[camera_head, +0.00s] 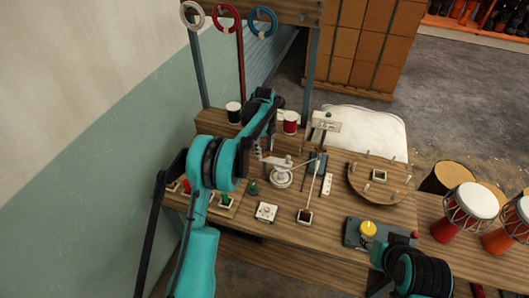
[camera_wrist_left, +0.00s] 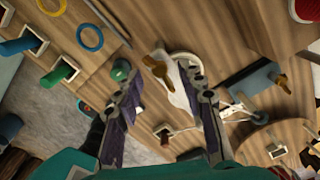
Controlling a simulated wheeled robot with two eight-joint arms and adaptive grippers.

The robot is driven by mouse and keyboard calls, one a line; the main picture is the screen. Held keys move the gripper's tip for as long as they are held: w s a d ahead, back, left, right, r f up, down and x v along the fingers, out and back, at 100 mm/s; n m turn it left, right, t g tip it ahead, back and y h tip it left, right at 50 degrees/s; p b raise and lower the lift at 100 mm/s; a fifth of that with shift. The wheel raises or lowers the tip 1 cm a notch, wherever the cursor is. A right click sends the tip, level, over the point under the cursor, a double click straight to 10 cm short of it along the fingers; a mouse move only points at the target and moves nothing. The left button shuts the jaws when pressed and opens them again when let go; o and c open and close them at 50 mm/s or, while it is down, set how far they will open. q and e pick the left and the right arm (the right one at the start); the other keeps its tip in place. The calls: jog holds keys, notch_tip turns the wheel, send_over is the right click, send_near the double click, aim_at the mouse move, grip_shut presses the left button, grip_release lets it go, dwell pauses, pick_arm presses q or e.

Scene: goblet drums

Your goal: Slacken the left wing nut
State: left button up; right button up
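Two brass wing-shaped pieces show in the left wrist view. One, likely the left wing nut (camera_wrist_left: 160,70), sits by a white fitting (camera_wrist_left: 182,63); the other brass piece (camera_wrist_left: 281,82) is by a blue-grey block (camera_wrist_left: 250,84). In the head view the white fitting (camera_head: 282,179) stands left of the blue-grey block (camera_head: 317,162); the nuts are too small to tell there. My left gripper (camera_wrist_left: 164,72) is open. Its fingers appear on either side of the likely left nut, with no clear contact. In the head view the left gripper (camera_head: 264,157) is above the bench near the white fitting. My right gripper is not visible.
A green knob (camera_head: 253,188) stands close by on the wooden bench. A round wooden board with pegs (camera_head: 379,198) and a yellow knob (camera_head: 368,229) are to the right. Red and dark cups (camera_head: 290,122) stand behind. Drums (camera_head: 470,208) are at the far right.

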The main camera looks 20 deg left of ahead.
pick_arm(q)
jog(key=shift+f, duration=0.9)
grip_shut()
